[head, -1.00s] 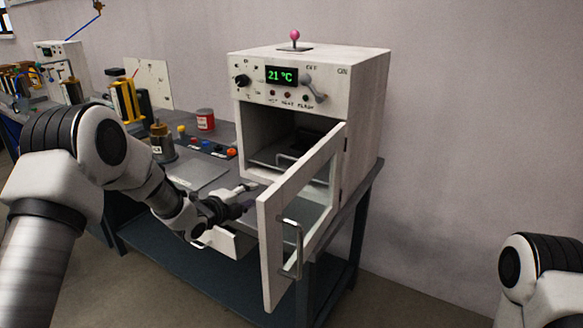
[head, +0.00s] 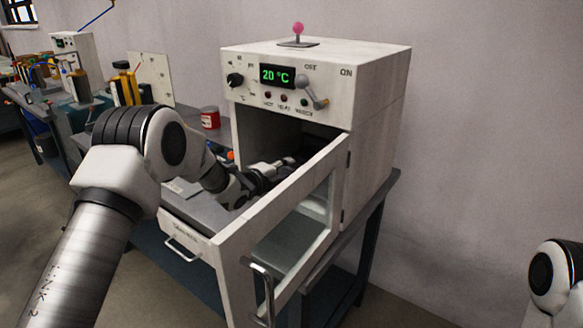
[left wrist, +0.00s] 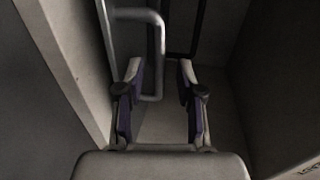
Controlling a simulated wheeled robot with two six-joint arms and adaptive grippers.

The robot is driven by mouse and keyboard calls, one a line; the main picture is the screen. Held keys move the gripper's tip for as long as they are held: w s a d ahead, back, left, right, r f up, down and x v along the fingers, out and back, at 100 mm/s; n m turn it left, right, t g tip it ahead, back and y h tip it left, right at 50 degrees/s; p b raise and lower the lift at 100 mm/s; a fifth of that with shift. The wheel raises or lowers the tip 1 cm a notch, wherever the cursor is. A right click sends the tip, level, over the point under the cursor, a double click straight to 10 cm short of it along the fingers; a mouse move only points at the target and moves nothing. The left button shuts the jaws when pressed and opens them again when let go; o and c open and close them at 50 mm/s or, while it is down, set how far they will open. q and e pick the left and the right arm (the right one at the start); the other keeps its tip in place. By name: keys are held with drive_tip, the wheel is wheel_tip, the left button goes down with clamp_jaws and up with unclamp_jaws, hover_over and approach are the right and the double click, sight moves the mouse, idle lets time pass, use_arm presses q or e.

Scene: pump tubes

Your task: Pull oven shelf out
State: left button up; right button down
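The white oven (head: 372,85) stands on the bench with its door (head: 225,270) swung open towards me. My left gripper (head: 288,163) reaches into the oven's opening past the door's inner side. In the left wrist view the left gripper (left wrist: 160,68) is open, its two fingers apart. A grey U-shaped shelf handle (left wrist: 158,45) shows there; one bar of it appears between the fingers, and I cannot tell how deep. The gripper and forearm hide the shelf handle in the head view. My right gripper is out of view; only part of that arm shows at the right edge.
The door handle (head: 264,290) sticks out towards me. A drawer (head: 187,236) is under the bench top at the left. A red can (head: 210,119) and several bottles stand left of the oven. The floor at the right is clear.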

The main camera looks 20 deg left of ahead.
use_arm(q)
drive_tip(key=x, duration=0.2)
drive_tip(key=shift+w+d+f, duration=0.1)
drive_tip(key=shift+w+f, duration=0.1)
drive_tip(key=shift+w, duration=0.1)
drive_tip(key=shift+s+r, duration=0.1)
drive_tip(key=shift+r, duration=0.05)
clamp_jaws()
